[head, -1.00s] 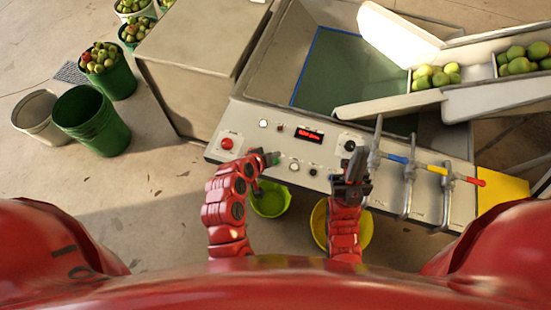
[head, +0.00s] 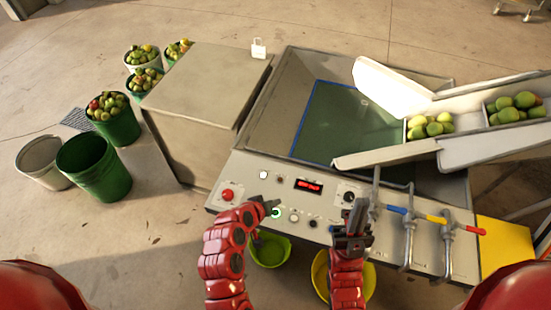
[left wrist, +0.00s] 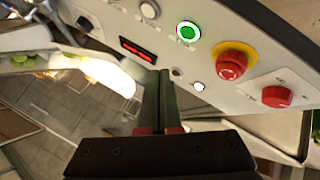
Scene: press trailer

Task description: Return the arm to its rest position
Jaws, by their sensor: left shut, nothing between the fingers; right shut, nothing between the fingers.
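My left gripper (head: 272,205) comes in from the left in the head view, over the front control panel (head: 385,243) of the press trailer. Its fingers are together and empty. A green-lit button (head: 275,212) shows right beside its tips; I cannot tell from this view whether they touch. In the left wrist view the closed fingers (left wrist: 161,82) stand apart in the picture from the green-lit button (left wrist: 187,32). My right gripper (head: 357,214) is shut and empty, pointing up near the black knob (head: 348,197) and left of the pipe valves (head: 408,228).
The panel also has a red button (head: 227,195) and a red display (head: 308,185). Green (head: 270,252) and yellow (head: 321,275) buckets sit below my arms. Apples lie in the chute (head: 430,126). Fruit buckets and empty buckets (head: 95,168) stand left; the floor there is partly clear.

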